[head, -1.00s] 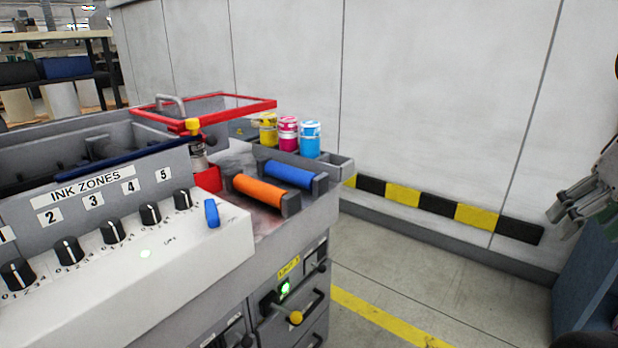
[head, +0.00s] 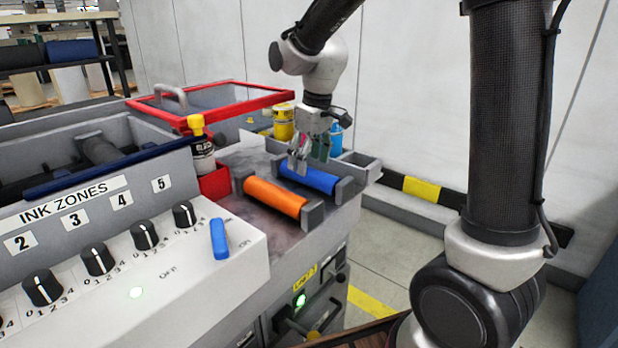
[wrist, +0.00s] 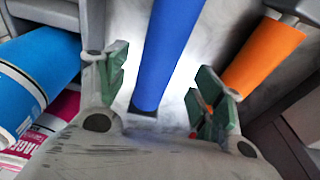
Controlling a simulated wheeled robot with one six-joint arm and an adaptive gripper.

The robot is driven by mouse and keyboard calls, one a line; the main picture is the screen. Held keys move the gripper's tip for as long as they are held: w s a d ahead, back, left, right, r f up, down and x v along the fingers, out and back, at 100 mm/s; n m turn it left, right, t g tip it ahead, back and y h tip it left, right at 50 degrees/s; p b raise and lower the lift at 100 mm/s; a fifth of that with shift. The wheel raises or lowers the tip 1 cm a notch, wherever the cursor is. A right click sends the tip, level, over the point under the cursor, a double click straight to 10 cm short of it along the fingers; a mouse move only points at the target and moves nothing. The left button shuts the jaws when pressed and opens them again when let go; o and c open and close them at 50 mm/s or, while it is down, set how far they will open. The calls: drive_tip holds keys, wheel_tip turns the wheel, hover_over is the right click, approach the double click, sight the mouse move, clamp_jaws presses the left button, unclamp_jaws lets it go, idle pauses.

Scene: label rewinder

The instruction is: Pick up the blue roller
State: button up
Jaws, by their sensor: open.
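The blue roller (head: 309,178) lies in its holder on the machine's right-hand top, behind the orange roller (head: 274,196). My gripper (head: 309,160) is directly above the blue roller, pointing down, with its fingers near the roller's left half. In the wrist view the blue roller (wrist: 170,45) runs between the two open green-padded fingers of my gripper (wrist: 163,95). The fingers stand on either side of it, apart from it. The orange roller (wrist: 262,55) is outside the right finger. I cannot tell exactly how high the fingertips are above the roller.
Ink cans stand behind the rollers; the cyan can (wrist: 30,75) and magenta can (wrist: 55,115) are close outside the left finger. A black-labelled bottle (head: 202,150) in a red holder is left of the rollers. A red-framed guard (head: 215,90) stands behind.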

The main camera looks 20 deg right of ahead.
sight(310, 169)
wheel_tip(310, 169, down, 5)
drive_tip(key=shift+w+r, duration=0.1)
clamp_jaws()
idle(0.4)
